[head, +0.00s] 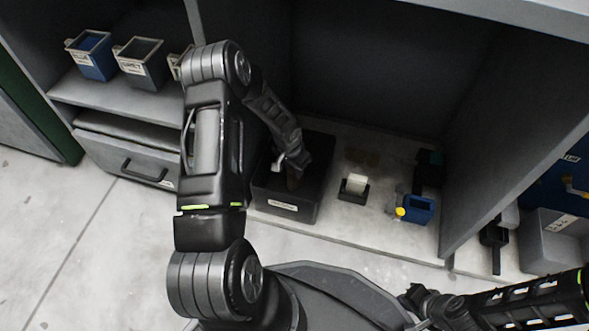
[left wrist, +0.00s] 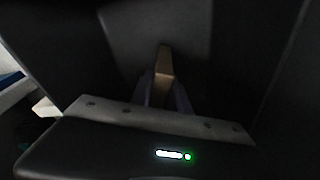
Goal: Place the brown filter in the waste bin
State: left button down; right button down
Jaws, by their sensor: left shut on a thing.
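The waste bin (head: 285,208) is a black open box with a white label on its front, on the floor of the grey cabinet bay. My left gripper (head: 291,170) reaches down over the bin's opening and is shut on the brown filter. The brown filter (head: 292,181) shows only as a small dark brown piece below the fingers, within the bin's outline. In the left wrist view the brown filter (left wrist: 163,72) is a narrow tan-brown strip between the fingers, with dark walls around it. Its depth in the bin is unclear. My right arm shows at the lower right; its jaws cannot be made out.
A white block in a black holder (head: 353,188) stands right of the bin. A blue container with a yellow knob (head: 418,209) stands farther right. Blue and grey bins (head: 140,64) sit on the left shelf above a drawer (head: 125,160). A cabinet wall bounds the bay on the right.

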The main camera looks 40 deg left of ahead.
pick_arm(q)
jog(key=shift+f, duration=0.15)
jog(key=c, duration=1.3)
grip_release()
jog(key=shift+o, duration=0.2)
jog(key=shift+r, duration=0.4)
notch_tip(320, 180, up, 12)
jog(key=s+p, duration=0.2)
jog(key=p, duration=0.3)
jog(key=shift+f, duration=0.25)
jog(key=shift+w, duration=0.1)
